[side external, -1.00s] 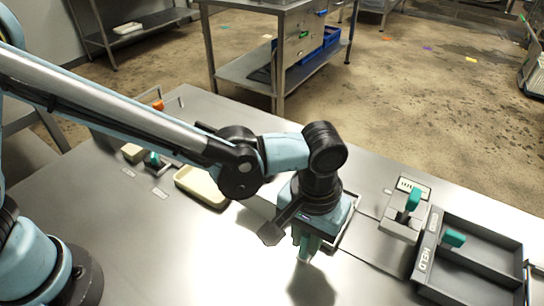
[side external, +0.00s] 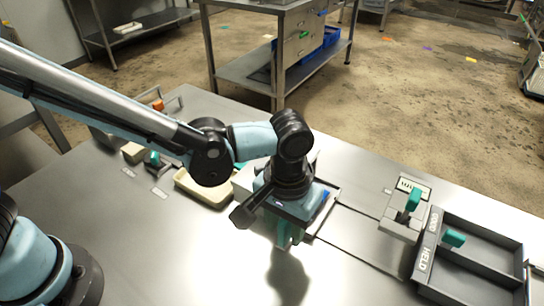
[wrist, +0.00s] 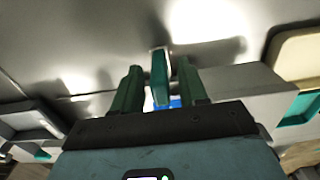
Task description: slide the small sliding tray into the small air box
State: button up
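The small sliding tray (side external: 328,212) is a dark-rimmed tray on the table, partly hidden behind my gripper (side external: 290,240) in the side view. A blue item shows in it. A grey box, apparently the small air box (side external: 243,180), lies just left of the tray, mostly hidden by my arm. It also shows right of the fingers in the wrist view (wrist: 245,80). There, a teal upright handle (wrist: 160,78) stands between the two green fingers of my gripper (wrist: 160,90). Narrow gaps seem to show beside the handle, so I cannot tell whether the fingers grip it.
A flat track (side external: 360,240) runs right from the tray toward a grey lever block (side external: 402,222) with a teal lever. A divided dark tray (side external: 475,262) stands at the right. A cream tray (side external: 200,188) lies left of the grey box. The front table is clear.

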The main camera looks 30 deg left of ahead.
notch_tip(320, 180, up, 12)
dwell(0.8)
jog(key=shift+d+r, duration=0.1)
jog(key=shift+d, duration=0.05)
jog(key=c, duration=0.4)
jog(key=d+m, duration=0.1)
jog(key=m, duration=0.1)
jog(key=w+d+m+y, duration=0.1)
jog(key=m, duration=0.1)
jog(key=d+r+m, duration=0.1)
jog(key=d, duration=0.1)
jog(key=shift+w+m, duration=0.15)
jog(key=shift+m, duration=0.25)
grip_shut()
jog(key=d+m+y, duration=0.3)
jog(key=d+m, duration=0.4)
jog(key=m, duration=0.5)
jog(key=a+f, duration=0.8)
jog(key=shift+s+f, duration=0.2)
jog(key=shift+s, duration=0.2)
